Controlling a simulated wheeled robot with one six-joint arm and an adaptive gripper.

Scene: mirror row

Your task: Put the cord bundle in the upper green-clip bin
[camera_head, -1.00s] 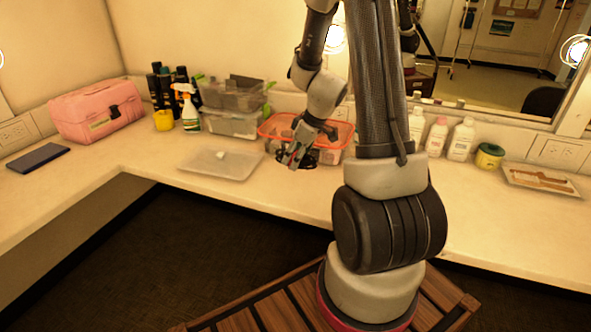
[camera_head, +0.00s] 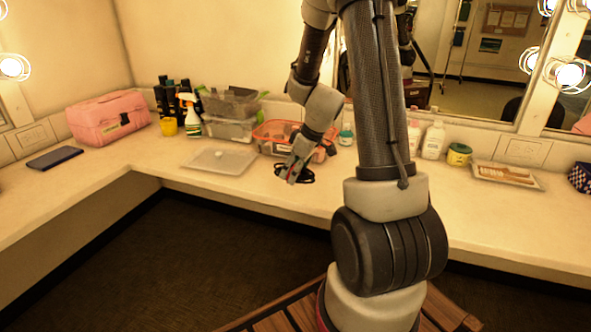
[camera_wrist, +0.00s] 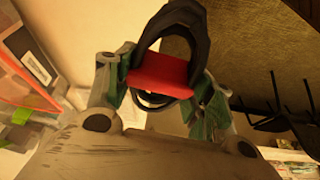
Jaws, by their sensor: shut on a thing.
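My gripper (camera_head: 292,176) is over the counter, left of my arm column. It is shut on the black cord bundle (camera_head: 306,177), which shows as dark loops at the fingertips. In the wrist view the cord bundle (camera_wrist: 190,22) is a black loop with a red band (camera_wrist: 160,77) across it, between the fingers. The upper green-clip bin (camera_head: 230,104) is a clear bin stacked on the lower green-clip bin (camera_head: 228,129), behind and left of my gripper. Whether the cord touches the counter is unclear.
An orange-rimmed bin (camera_head: 275,137) stands just behind my gripper. A flat clear lid (camera_head: 220,161) lies in front of the stacked bins. A spray bottle (camera_head: 190,118), yellow cup (camera_head: 168,127) and pink case (camera_head: 108,118) stand farther left. Bottles (camera_head: 433,141) stand right of my arm.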

